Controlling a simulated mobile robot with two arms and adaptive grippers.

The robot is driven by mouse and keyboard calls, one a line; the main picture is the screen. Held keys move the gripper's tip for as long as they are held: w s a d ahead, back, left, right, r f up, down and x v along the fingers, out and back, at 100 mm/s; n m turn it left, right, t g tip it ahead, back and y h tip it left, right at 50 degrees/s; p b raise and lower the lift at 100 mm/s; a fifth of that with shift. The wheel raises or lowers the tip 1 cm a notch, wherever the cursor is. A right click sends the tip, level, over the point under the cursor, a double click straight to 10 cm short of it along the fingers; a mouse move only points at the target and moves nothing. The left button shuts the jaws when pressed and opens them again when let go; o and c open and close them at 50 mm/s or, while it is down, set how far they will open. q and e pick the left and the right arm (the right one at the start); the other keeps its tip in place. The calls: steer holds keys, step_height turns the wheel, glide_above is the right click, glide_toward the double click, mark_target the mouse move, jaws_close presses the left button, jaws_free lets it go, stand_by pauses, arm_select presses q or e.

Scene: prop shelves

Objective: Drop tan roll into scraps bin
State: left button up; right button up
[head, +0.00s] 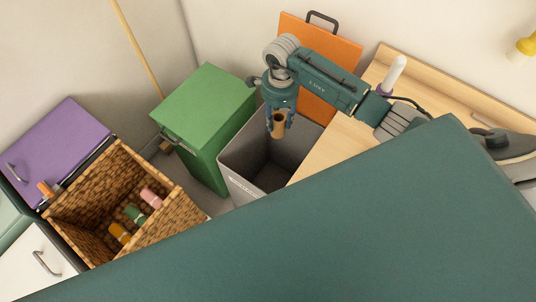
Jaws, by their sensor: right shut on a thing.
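The tan roll (279,125) is held upright between the fingers of my right gripper (279,118). My right gripper is shut on it and points down. It hangs over the open mouth of a grey bin (233,163), near the bin's back part. The bin has an orange lid (334,60) standing up behind it and pale lettering on its front. The lettering is too small to read. The inside of the bin looks dark, and its right part is hidden by the wooden top. My left gripper is not in view.
A wicker basket (85,187) with several coloured rolls stands at the left, its purple lid (63,140) raised. A closed green bin (205,108) stands left of the grey one. A wooden top (345,140) at the right bears a white-tipped object (396,70) and an iron (500,145).

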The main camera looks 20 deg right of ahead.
steer(key=shift+f+b, duration=2.05)
steer(key=shift+f, duration=0.9)
steer(key=o, duration=1.5)
steer(key=shift+r, duration=0.2)
step_height(320, 180, up, 12)
steer(key=shift+f, duration=0.15)
